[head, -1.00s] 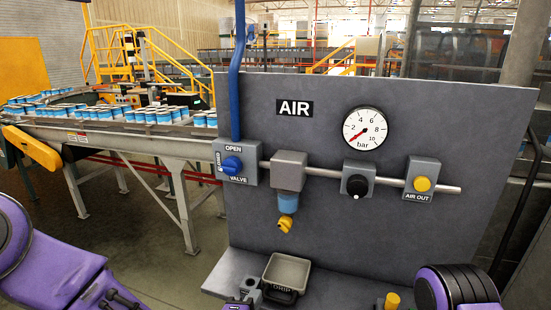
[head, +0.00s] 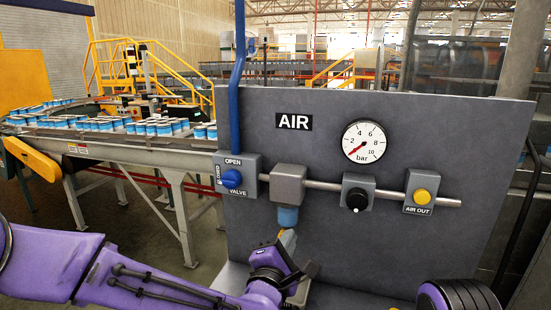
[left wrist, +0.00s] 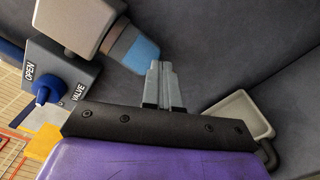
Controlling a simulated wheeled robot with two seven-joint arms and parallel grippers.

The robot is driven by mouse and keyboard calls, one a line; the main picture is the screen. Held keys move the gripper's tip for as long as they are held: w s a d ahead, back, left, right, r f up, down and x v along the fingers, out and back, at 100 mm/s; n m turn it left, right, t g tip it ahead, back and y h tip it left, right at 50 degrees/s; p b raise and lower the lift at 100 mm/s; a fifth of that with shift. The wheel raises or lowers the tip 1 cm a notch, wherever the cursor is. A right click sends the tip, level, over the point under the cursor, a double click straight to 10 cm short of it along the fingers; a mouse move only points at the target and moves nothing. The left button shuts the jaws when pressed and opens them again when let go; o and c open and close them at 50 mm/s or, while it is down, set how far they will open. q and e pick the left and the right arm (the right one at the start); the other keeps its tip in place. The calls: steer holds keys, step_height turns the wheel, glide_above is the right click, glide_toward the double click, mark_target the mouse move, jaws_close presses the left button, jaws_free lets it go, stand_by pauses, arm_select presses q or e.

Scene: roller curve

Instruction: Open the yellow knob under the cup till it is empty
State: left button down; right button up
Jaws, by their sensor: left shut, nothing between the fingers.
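The blue cup (head: 287,217) hangs under a grey block (head: 287,184) on the air pipe. In the left wrist view the cup (left wrist: 138,52) looks blue in its lower part and greyer above. A small bit of the yellow knob (head: 281,233) shows just below the cup; the rest is hidden by my left gripper (head: 288,238). My left gripper is shut and empty, with its fingertips at the knob, just under the cup. Its fingers (left wrist: 160,68) point at the cup's lower end in the wrist view, where the knob is hidden. My right gripper is not in view.
The blue valve handle (head: 231,178) is left of the cup. A gauge (head: 364,142), a black knob (head: 356,198) and a yellow AIR OUT button (head: 421,195) are to the right. The grey drip tray (left wrist: 243,112) is below the cup.

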arm_select(q)
steer(key=shift+w+a+f+b, duration=0.1)
steer(key=shift+a+f+b, duration=0.2)
steer(key=shift+f+b, duration=0.2)
stand_by(0.8)
steer(key=shift+f, duration=0.15)
steer(key=shift+d+f+b, duration=0.4)
steer(key=shift+f+b, duration=0.2)
steer(key=shift+b, duration=0.7)
steer(key=shift+s+d, duration=0.25)
steer(key=shift+b+v, duration=0.4)
steer(key=shift+v, duration=2.55)
